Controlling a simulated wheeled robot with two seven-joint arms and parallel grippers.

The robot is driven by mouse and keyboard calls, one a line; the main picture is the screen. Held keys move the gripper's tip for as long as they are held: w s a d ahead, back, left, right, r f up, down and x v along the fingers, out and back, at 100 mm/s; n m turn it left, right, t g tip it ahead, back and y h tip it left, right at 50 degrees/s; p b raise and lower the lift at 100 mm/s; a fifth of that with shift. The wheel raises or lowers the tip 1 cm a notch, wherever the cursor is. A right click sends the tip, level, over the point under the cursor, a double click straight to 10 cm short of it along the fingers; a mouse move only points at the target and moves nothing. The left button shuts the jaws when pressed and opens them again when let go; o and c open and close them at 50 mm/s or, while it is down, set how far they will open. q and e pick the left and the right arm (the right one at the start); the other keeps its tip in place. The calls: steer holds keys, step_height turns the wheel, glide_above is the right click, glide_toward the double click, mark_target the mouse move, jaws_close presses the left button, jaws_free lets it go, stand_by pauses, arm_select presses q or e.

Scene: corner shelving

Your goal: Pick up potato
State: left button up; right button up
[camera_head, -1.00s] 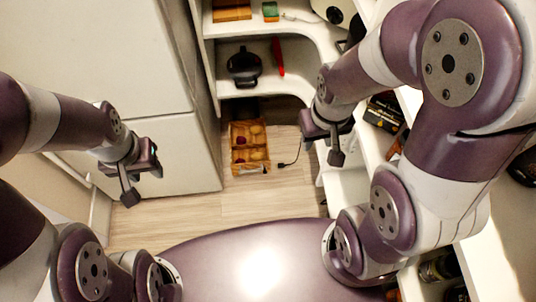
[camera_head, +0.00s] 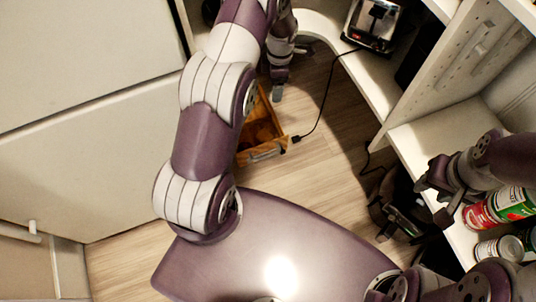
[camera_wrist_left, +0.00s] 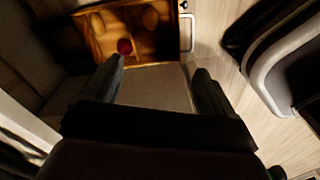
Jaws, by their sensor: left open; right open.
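The view is dim, so I cannot tell for sure which is the potato. My left gripper (camera_wrist_left: 157,76) is open and empty, its fingers pointing toward the crate's near side. My right gripper (camera_head: 437,198) is open at the right, beside cans on a shelf.
A toaster (camera_head: 373,22) stands on the white corner shelf, its black cord hanging to the floor near the crate. White cabinet doors (camera_head: 100,150) close off the left. Wooden floor between is clear.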

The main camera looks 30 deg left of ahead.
mark_target(266, 132)
arm_select(q)
steer(key=a+f+n+b, duration=0.1)
steer(key=f+b, duration=0.4)
steer(key=f, duration=0.6)
steer(key=a+f+n+b, duration=0.1)
steer(key=f+n+b, duration=0.3)
steer(key=f, duration=0.7)
steer(key=a+f+n+b, duration=0.1)
steer(key=f+n+b, duration=0.2)
steer(key=f+b, duration=0.4)
steer(key=shift+s+a+f+g, duration=0.1)
steer(key=shift+a+f+g, duration=0.1)
steer(key=shift+f, duration=1.1)
steer(key=shift+s+a+f+g, duration=0.1)
steer(key=shift+f+g, duration=0.1)
steer(key=shift+f, duration=1.1)
steer(key=shift+r, duration=0.25)
steer(key=shift+w, duration=0.1)
steer(key=c, duration=1.2)
arm_select(e)
step_height(266, 132, down, 21)
steer(key=shift+r, duration=0.2)
